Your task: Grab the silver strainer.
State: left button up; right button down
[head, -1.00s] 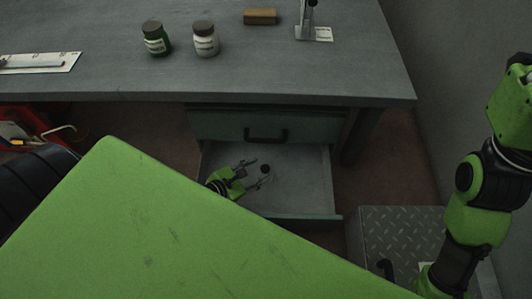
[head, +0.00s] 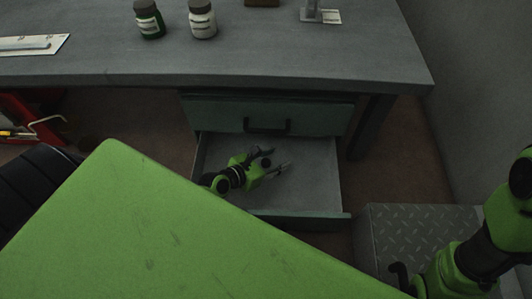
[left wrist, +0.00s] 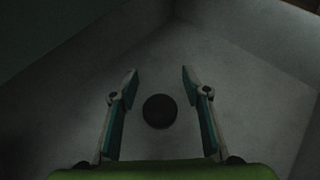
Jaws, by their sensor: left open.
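A small dark round object (head: 266,162) lies in the open drawer (head: 315,196). In the left wrist view the dark disc (left wrist: 160,111) lies on the pale drawer floor (left wrist: 225,80). It looks dark rather than silver, so I cannot tell for sure that it is the strainer. My left gripper (head: 279,157) is inside the drawer, open and empty, with a finger on each side of the disc. In the left wrist view the disc shows between the two open fingers (left wrist: 160,72), touching neither in the picture.
The drawer is pulled out under a grey workbench (head: 300,52). A wall bounds the right.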

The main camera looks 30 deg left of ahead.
pick_arm(q)
grip_shut()
dwell(0.5)
